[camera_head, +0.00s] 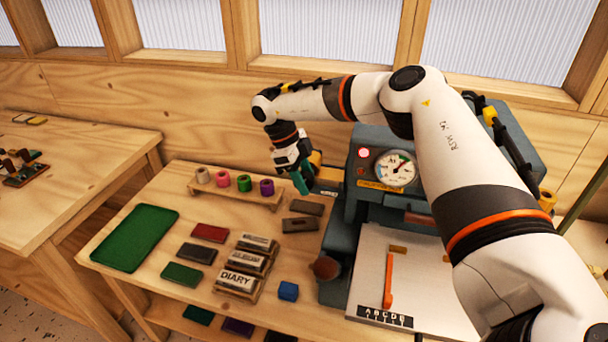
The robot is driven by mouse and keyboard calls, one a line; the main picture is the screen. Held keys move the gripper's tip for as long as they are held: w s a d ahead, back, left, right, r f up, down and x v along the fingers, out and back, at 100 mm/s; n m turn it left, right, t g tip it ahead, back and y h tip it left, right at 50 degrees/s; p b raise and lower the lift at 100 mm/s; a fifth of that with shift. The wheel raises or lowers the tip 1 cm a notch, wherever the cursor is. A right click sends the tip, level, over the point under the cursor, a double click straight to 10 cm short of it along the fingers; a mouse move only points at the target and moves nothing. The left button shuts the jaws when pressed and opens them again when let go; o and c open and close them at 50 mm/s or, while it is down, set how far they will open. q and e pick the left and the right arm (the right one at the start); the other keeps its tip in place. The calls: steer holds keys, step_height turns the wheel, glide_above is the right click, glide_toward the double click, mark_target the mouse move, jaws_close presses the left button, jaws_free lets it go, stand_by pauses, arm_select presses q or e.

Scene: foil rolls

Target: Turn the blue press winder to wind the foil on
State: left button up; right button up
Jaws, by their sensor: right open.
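The blue-grey press (345,205) stands at the right of the table, with a round dial gauge (396,170) on its front. My right gripper (303,184) reaches down from behind to the press's upper left side, right of the foil rack, and is open. A small teal piece shows at its fingertips; I cannot tell whether it is a fingertip or part of the winder. The winder itself is not clearly visible, and the gripper covers that side of the press. Foil rolls in pink (222,179), green (244,183) and purple (266,188) stand on the rack beside a pale one (202,175). My left gripper is out of view.
The wooden rack (235,198) is close left of the gripper. A brown round knob (325,267) sticks out at the press's lower left. A green tray (135,238), dark blocks, DIARY stamps (238,281) and a blue block (288,291) lie in front. My right arm covers the press's right side.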

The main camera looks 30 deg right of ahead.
jaws_close()
steer(key=shift+t, duration=0.3)
steer(key=shift+s+d+t+y+b, duration=0.15)
steer(key=shift+t+y+b, duration=0.25)
steer(key=shift+t+y, duration=0.3)
steer(key=shift+f+t+y+b, duration=0.2)
steer(key=shift+t+y+b, duration=0.3)
steer(key=shift+b, duration=0.05)
steer(key=shift+d+t+y+b, duration=0.1)
steer(key=shift+t+y+b, duration=0.65)
steer(key=shift+b, duration=0.35)
steer(key=shift+s+r+t+y+b, duration=0.15)
steer(key=shift+t+y+b, duration=0.2)
steer(key=shift+t+b, duration=0.35)
